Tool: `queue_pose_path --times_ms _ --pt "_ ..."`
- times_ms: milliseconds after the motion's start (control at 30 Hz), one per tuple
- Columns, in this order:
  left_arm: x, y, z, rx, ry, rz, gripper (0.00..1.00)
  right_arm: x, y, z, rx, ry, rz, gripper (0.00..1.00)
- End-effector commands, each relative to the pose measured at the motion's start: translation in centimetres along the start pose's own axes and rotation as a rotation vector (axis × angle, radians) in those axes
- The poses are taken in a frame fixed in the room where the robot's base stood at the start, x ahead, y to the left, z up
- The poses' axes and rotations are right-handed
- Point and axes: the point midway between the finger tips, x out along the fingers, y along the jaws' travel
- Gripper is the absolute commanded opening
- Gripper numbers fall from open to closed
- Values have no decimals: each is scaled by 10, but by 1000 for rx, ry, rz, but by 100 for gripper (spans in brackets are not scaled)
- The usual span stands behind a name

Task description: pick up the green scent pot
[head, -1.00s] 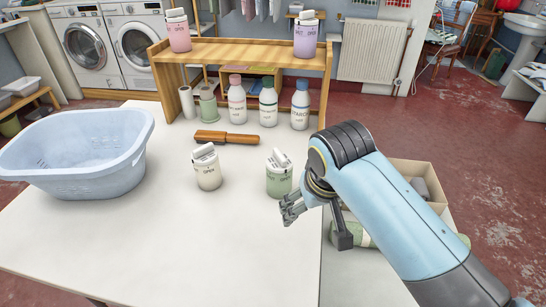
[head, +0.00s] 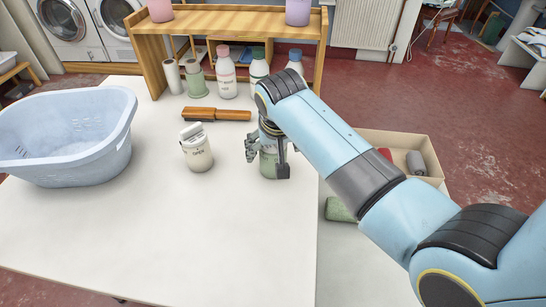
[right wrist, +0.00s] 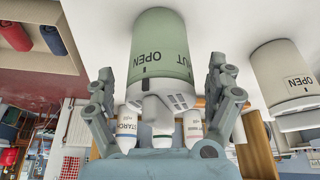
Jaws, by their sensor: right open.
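The green scent pot (head: 268,164) stands on the white table, mostly hidden behind my right gripper in the head view. In the right wrist view the green scent pot (right wrist: 161,58) shows large, with dark lettering and a pale slotted top. My right gripper (head: 267,150) is at the pot. In the right wrist view its two fingers (right wrist: 166,95) are spread, one on each side of the pot's top end, with gaps visible between them and the pot. My left gripper is not in view.
A white scent pot (head: 197,152) stands left of the green one. A blue basket (head: 68,140) is at left. A cardboard box (head: 400,146) is at right. The front table area is clear.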

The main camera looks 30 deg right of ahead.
Motion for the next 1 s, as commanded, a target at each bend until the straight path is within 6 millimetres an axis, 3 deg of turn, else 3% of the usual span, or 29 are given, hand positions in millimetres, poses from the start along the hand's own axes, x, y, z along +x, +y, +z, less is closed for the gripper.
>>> queue_pose_path --times_ms 133,367,800,1000 --pt "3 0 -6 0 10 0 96 14 0 -1 0 2 -1 88" --pt "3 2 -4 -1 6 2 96 15 0 -1 0 2 -1 88" --pt "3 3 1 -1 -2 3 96 15 0 -1 0 2 -1 31" --pt "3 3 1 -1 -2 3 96 14 0 -1 0 3 -1 28"
